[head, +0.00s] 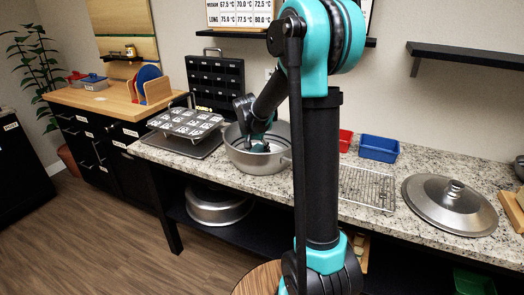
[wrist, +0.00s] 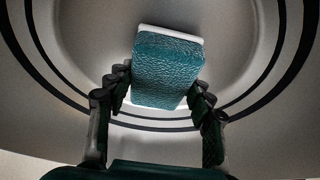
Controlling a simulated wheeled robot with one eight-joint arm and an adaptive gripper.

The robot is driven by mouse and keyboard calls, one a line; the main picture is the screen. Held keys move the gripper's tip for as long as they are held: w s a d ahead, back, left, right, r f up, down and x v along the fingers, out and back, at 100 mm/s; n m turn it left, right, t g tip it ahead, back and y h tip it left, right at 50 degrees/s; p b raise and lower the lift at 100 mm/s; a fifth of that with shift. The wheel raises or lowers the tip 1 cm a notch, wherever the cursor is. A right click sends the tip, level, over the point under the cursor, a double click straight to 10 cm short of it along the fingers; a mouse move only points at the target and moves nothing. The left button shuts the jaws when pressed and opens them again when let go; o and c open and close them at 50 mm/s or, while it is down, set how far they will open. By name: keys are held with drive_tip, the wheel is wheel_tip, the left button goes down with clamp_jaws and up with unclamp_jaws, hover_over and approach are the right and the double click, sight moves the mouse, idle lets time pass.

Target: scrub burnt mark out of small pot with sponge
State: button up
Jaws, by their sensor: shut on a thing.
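The metal pot (head: 262,167) stands on the granite counter, left of my arm. My gripper (head: 256,146) reaches down inside it. In the wrist view my gripper (wrist: 162,90) is shut on the teal sponge (wrist: 167,72), with one finger on each side. The sponge has a pale layer along its far edge. It is over the pot's grey inner floor (wrist: 95,50), and dark rings curve around it. I cannot tell whether it touches the floor. No burnt mark can be made out; the sponge and gripper hide part of the floor.
A muffin tin (head: 187,122) is left of the pot. A wire rack (head: 368,187), a blue bin (head: 379,149), a red bin (head: 345,140) and a large lid (head: 450,203) lie to the right. A bigger pot (head: 219,208) sits on the shelf below.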

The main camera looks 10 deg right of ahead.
drive_tip(key=shift+a+f, duration=0.1)
drive_tip(key=shift+a, duration=1.05)
drive_tip(key=shift+d, duration=3.5)
drive_tip(key=shift+a+f, duration=0.2)
drive_tip(key=shift+a, duration=1.55)
drive_tip(key=shift+a+f, duration=0.15)
drive_tip(key=shift+a, duration=1.6)
drive_tip(key=shift+d+r, duration=0.1)
drive_tip(key=shift+d, duration=3.4)
drive_tip(key=shift+r, duration=2.85)
